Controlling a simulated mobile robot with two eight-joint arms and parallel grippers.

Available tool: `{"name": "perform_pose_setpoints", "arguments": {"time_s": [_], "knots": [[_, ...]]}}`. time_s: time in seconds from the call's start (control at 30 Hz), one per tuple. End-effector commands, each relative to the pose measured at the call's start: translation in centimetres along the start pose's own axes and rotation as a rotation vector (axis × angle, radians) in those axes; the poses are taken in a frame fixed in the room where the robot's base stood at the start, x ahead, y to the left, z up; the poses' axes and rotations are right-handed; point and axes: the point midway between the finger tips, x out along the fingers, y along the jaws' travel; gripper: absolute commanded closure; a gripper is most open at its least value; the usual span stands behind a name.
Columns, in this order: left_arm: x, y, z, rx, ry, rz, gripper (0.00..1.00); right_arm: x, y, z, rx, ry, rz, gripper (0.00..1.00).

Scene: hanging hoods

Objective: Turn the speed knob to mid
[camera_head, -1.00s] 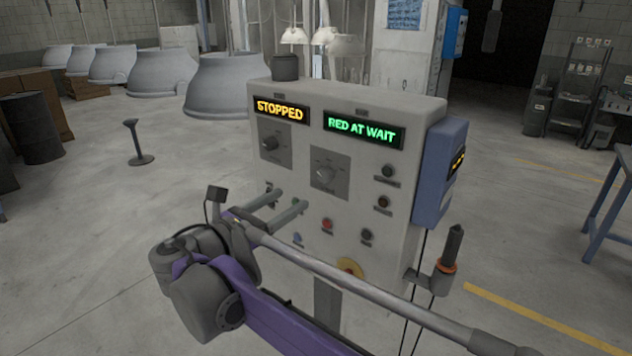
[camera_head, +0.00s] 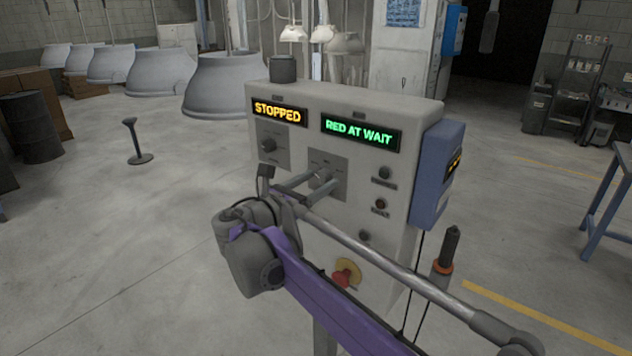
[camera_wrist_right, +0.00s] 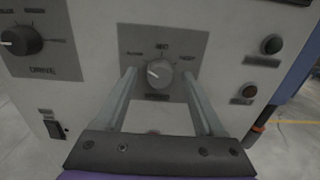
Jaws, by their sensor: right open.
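The control panel (camera_head: 390,230) faces me. Its grey speed knob (camera_wrist_right: 159,73) sits on a darker plate (camera_wrist_right: 185,45) with marks at left, top and right. In the right wrist view the knob's pale pointer line leans to the left, toward the left mark. My right gripper (camera_wrist_right: 160,76) is open, with one finger on each side of the knob and a gap visible on both sides. In the head view the right gripper (camera_head: 322,177) reaches the same plate, and its fingers partly hide the knob. My left gripper is not in view.
The drive knob (camera_wrist_right: 20,40) is on a plate to the left. Round buttons (camera_wrist_right: 271,44) are at the right. A red button on a yellow base (camera_head: 345,273) is low on the panel. A blue box (camera_head: 440,172) is on its right side. Displays read STOPPED (camera_head: 279,112) and RED AT WAIT (camera_head: 360,132).

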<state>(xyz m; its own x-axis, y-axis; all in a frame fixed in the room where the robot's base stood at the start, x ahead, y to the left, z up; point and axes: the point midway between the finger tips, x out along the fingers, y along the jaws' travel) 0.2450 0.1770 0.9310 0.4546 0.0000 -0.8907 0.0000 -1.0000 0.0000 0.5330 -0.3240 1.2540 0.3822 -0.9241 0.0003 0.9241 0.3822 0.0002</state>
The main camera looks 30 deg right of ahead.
Motion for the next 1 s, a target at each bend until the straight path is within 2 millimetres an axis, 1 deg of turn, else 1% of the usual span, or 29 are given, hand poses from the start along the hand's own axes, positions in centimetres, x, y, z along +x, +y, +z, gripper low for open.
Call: {"name": "perform_pose_setpoints", "arguments": {"time_s": [0.07, 0.1, 0.47, 0.5, 0.77, 1.0], "knots": [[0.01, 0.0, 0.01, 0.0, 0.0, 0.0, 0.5, -0.02, 0.01, -0.02, 0.0, 0.0, 0.0, 0.29], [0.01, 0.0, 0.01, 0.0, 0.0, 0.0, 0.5, -0.03, 0.01, -0.01, 0.0, 0.0, 0.0, 0.33], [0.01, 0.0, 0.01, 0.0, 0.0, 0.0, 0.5, -0.05, 0.01, -0.01, 0.0, 0.0, 0.0, 0.98], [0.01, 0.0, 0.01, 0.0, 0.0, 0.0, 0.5, -0.05, 0.01, -0.01, 0.0, 0.0, 0.0, 1.0], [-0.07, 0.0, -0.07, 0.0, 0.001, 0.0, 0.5, -0.05, 0.02, 0.01, 0.014, 0.0, 0.0, 1.0], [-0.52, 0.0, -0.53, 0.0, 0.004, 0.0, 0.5, -0.05, 0.04, 0.08, 0.106, 0.0, 0.0, 1.0]]}}
